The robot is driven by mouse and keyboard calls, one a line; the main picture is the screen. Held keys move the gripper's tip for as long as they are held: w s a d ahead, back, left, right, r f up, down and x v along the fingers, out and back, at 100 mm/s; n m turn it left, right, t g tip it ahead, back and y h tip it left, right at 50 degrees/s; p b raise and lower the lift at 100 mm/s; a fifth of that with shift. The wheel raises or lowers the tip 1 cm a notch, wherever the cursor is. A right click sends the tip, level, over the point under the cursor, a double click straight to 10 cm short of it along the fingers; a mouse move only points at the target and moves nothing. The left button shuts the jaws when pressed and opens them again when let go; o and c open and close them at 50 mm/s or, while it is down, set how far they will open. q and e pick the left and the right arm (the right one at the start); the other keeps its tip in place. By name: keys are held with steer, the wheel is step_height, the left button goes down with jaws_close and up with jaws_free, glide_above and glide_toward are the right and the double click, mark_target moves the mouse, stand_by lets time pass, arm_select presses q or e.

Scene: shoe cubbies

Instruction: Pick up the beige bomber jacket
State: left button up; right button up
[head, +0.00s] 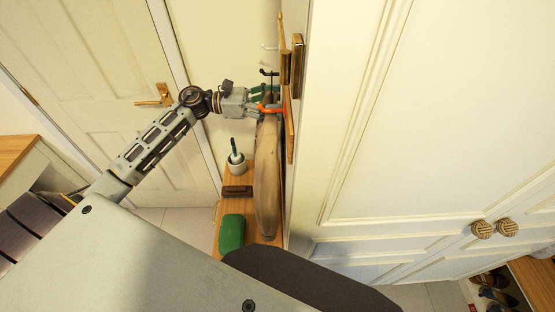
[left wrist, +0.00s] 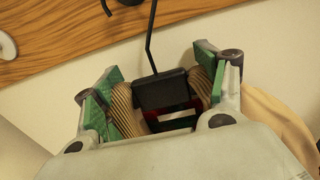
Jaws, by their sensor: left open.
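The beige bomber jacket (head: 267,185) hangs upright beside the cream wall panel, above a wooden bench. My left gripper (head: 268,102) is at the top of the jacket, by the wall hooks. In the left wrist view my left gripper (left wrist: 160,72) is open, its green-padded fingers on either side of brown ribbed parts (left wrist: 126,108) that look like the jacket's collar. Beige cloth of the jacket (left wrist: 278,120) shows at the right. I cannot tell whether the fingers touch it. My right gripper is not in view.
The wooden bench (head: 232,207) carries a green object (head: 231,233), a dark brown block (head: 237,192) and a white pot (head: 237,164). A wooden hook board (left wrist: 215,12) is on the wall. A door (head: 90,70) stands left; a large cream cabinet front (head: 450,120) fills the right.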

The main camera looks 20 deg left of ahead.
arm_select(q)
steer(key=shift+c, duration=1.2)
jaws_close()
steer(key=shift+s+a+r+b, duration=0.2)
steer(key=shift+a+r+b, duration=0.1)
steer(key=shift+a+r, duration=0.15)
steer(key=s+a+r+b, duration=0.2)
steer(key=a+r, duration=0.1)
steer(key=a, duration=0.3)
steer(key=s+a+r+b, duration=0.1)
steer(key=s+a+r, duration=0.2)
steer(key=a, duration=0.3)
steer(key=shift+s+r+b, duration=0.25)
steer(key=shift+r+b, duration=0.1)
steer(key=shift+r, duration=0.2)
